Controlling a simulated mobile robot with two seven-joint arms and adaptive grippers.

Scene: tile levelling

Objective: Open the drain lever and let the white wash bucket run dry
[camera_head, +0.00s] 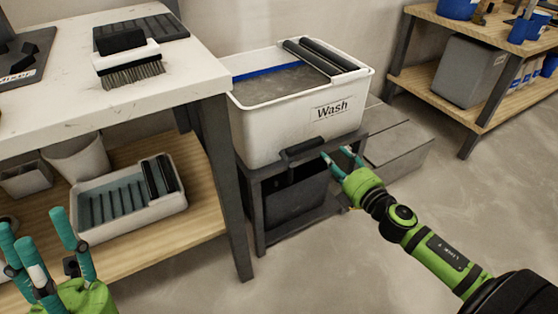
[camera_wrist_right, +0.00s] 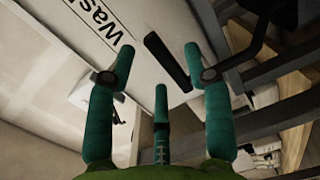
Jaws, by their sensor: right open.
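The white wash bucket (camera_head: 282,134), labelled "Wash", stands upright on a dark stand and holds greyish water. A dark handle (camera_head: 303,148), which looks like the drain lever, sits low on its front. It also shows as a dark bar in the right wrist view (camera_wrist_right: 167,62). My right gripper (camera_head: 338,157) is open and empty, just right of the lever and apart from it. In the wrist view the lever lies beyond and between its spread fingers (camera_wrist_right: 158,62). My left gripper (camera_head: 35,240) is open and empty at the lower left, far from the bucket.
A dark bin (camera_head: 298,197) stands under the bucket. Two dark rollers (camera_head: 320,56) lie across the bucket's right end. A white-topped table (camera_head: 60,80) with a brush (camera_head: 131,68) is at left; its lower shelf holds a tray (camera_head: 130,228). The floor in front is clear.

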